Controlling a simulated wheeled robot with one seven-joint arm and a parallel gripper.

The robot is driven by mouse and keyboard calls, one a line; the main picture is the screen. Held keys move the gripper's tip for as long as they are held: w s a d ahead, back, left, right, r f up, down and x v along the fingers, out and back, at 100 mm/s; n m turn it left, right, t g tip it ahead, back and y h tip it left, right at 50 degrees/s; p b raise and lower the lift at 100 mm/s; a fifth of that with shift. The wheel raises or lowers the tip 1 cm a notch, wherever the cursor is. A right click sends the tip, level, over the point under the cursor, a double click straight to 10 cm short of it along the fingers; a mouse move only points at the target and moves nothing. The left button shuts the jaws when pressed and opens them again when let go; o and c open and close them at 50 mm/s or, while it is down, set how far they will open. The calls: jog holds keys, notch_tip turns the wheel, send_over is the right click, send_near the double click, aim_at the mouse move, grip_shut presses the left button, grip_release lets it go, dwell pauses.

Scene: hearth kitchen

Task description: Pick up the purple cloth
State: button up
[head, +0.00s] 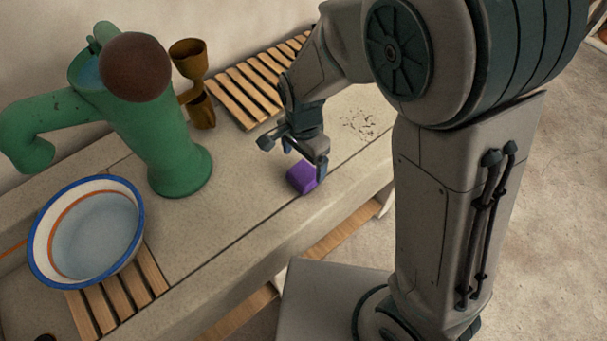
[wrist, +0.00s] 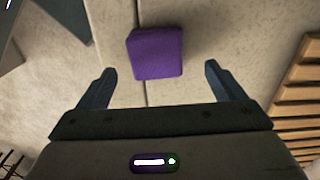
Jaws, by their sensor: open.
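The purple cloth (head: 301,177) is a small block-like folded piece lying on the stone counter, close to its front edge. In the wrist view the purple cloth (wrist: 155,52) lies ahead of the fingers, a little left of the middle of the gap. My gripper (head: 294,155) is open and empty, above and beside the cloth in the head view; one finger partly overlaps the cloth there. In the wrist view both fingertips of my gripper (wrist: 159,72) are apart, with no finger touching the cloth that I can see.
A green pump-like pitcher (head: 160,125) with a brown ball stands to the left. A blue-rimmed bowl (head: 136,215) sits on a wooden slatted rack (head: 150,268). Brass cups (head: 203,112) and another slatted rack (head: 240,95) stand behind. Dark crumbs (head: 358,124) lie to the right. The counter around the cloth is clear.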

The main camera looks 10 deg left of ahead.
aim_at(303, 172)
jog(key=shift+s+f, duration=0.2)
jog(key=shift+f, duration=2.4)
jog(key=c, duration=1.1)
